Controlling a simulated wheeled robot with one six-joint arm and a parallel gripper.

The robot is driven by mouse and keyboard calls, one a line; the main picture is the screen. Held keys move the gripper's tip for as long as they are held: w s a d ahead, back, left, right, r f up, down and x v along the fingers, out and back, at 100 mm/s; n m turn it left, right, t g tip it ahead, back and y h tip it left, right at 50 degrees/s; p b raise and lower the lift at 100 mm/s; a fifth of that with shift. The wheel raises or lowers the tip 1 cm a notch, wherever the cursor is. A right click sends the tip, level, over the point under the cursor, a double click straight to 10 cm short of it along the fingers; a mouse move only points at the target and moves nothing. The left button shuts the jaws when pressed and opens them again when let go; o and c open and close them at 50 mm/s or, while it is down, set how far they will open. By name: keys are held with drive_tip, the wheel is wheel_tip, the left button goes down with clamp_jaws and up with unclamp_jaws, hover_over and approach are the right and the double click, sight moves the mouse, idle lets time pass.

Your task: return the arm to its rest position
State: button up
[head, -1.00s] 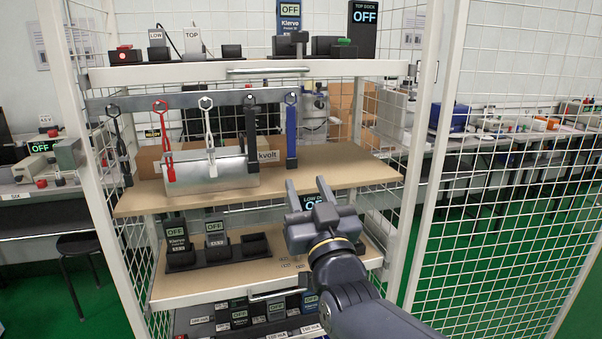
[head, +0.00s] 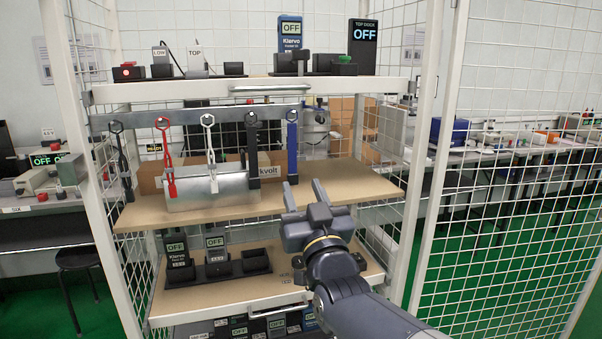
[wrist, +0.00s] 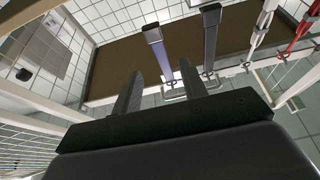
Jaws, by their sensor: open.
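My gripper (head: 305,195) is open and empty in the head view. It is in front of the rack, near the right part of the middle wooden shelf (head: 345,185). In the wrist view its two fingers (wrist: 158,92) stand apart with nothing between them. My arm reaches in from the lower right, and the gripper points towards the rack. The blue hanging strap (head: 292,145) is behind the fingertips in the head view. It also shows beyond the fingers in the wrist view (wrist: 189,80).
Straps hang from a rail above a metal bin (head: 215,192). The lower shelf (head: 190,298) holds several testers in a black dock. The top shelf (head: 240,90) carries more devices. Wire mesh panels (head: 520,200) close off the right side.

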sight(293, 161)
drive_tip(key=x, duration=0.5)
drive_tip(key=shift+w+a+r, duration=0.1)
drive_tip(key=shift+w+r, duration=0.05)
drive_tip(key=shift+w, duration=0.25)
drive_tip(key=shift+s+r+p, duration=0.15)
drive_tip(key=shift+r+p, duration=0.1)
drive_tip(key=shift+p, duration=0.35)
drive_tip(key=shift+s+r+p, duration=0.1)
drive_tip(key=shift+s+p, duration=0.2)
drive_tip(key=shift+s, duration=0.05)
